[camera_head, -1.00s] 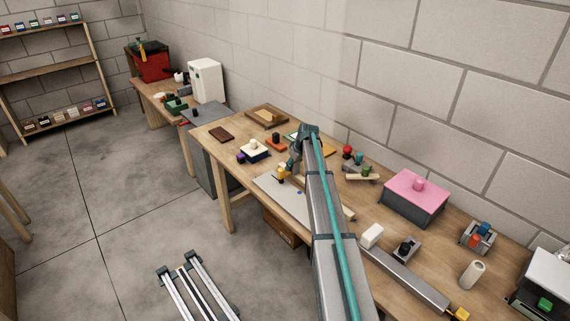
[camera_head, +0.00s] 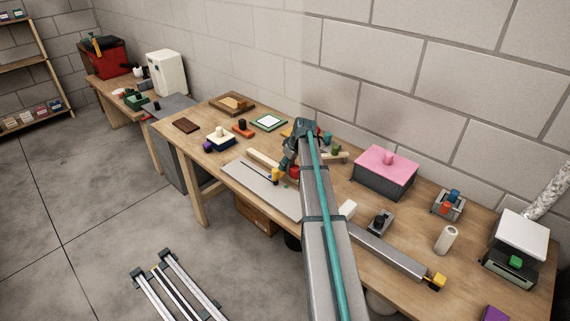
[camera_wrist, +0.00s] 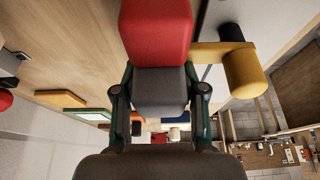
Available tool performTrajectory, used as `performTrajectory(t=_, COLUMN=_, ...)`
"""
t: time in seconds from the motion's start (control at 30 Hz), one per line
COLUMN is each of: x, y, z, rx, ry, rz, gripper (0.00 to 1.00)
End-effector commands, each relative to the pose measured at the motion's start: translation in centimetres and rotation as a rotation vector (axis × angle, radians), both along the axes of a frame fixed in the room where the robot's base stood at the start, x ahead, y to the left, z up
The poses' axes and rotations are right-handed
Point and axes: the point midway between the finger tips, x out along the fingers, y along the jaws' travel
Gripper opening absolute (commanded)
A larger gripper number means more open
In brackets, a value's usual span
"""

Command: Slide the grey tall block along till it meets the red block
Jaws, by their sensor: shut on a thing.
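In the wrist view, a dark grey block (camera_wrist: 160,88) stands between the two fingers of my gripper (camera_wrist: 160,93), which is shut on it. A red block (camera_wrist: 155,32) is directly above the grey block in that picture. Their edges meet there; I cannot tell whether they touch or only overlap. A yellow cylinder (camera_wrist: 243,74) on a yellow bar sticks out to the right of the red block. In the head view, my gripper (camera_head: 289,165) is low over the workbench, with the red block (camera_head: 295,171) beside it. The grey block cannot be made out there.
A light grey plate with a slot (camera_head: 240,172) lies at the bench's front edge, left of my gripper. A wooden strip (camera_head: 263,159) is behind it. A pink-lidded box (camera_head: 383,170) stands to the right. A green-framed pad (camera_head: 269,123) and several small items stand farther left.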

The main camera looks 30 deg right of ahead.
Motion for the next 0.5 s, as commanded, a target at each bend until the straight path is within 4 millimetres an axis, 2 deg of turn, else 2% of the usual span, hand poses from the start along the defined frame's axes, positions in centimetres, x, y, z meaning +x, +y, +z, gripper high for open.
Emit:
performTrajectory(t=0.07, x=-0.04, y=-0.01, z=0.02, rx=-0.001, ry=0.002, rz=0.0, gripper=0.0)
performTrajectory(t=0.1, x=-0.03, y=-0.01, z=0.02, rx=-0.001, ry=0.002, rz=0.0, gripper=0.46)
performTrajectory(t=0.2, x=-0.01, y=0.0, z=0.02, rx=-0.001, ry=0.002, rz=0.0, gripper=0.63)
performTrajectory(t=0.23, x=0.0, y=0.0, z=0.02, rx=0.0, ry=0.001, rz=0.0, gripper=0.67)
performTrajectory(t=0.5, x=0.04, y=0.01, z=0.02, rx=0.0, ry=0.0, rz=0.0, gripper=0.67)
